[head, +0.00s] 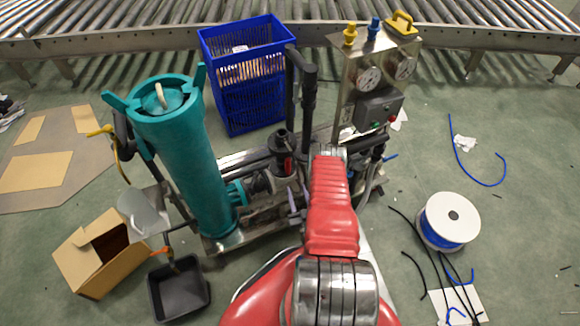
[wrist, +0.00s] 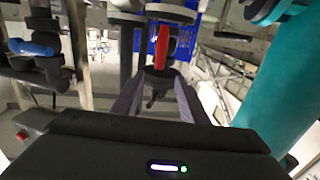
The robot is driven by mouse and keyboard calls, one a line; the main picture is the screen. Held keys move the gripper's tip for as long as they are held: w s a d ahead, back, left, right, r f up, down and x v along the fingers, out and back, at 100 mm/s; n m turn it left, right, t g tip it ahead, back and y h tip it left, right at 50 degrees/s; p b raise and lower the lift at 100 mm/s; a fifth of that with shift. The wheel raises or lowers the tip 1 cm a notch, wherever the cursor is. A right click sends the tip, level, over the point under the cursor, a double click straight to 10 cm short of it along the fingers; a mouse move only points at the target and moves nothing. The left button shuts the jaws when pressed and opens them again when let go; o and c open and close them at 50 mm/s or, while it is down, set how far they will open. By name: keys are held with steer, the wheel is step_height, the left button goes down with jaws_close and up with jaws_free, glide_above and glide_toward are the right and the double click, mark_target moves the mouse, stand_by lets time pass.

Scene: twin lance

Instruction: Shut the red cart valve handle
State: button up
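The cart (head: 225,240) carries a tall teal cylinder (head: 190,160), pipework and a gauge panel. A red valve handle (wrist: 161,50) shows upright near the top middle of the wrist view. A small red part, perhaps the same handle, shows on the dark valve body (head: 280,145) in the head view. My gripper (wrist: 158,77) is open in the wrist view. Its two grey fingers are apart, with the red handle just beyond the tips and lined up with the gap. Contact cannot be told. My red arm hides the gripper in the head view.
The gauge panel (head: 375,80) stands right of my arm. A blue-handled valve (wrist: 35,48) is at left in the wrist view. A blue crate (head: 245,75) stands behind the cart. A box (head: 100,255), a black tray (head: 180,290) and a cable spool (head: 448,220) lie around.

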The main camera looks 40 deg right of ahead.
mark_target(289, 165)
steer(key=shift+w, duration=0.1)
steer(key=x, duration=1.3)
steer(key=shift+w+d, duration=0.15)
steer(key=shift+w, duration=0.15)
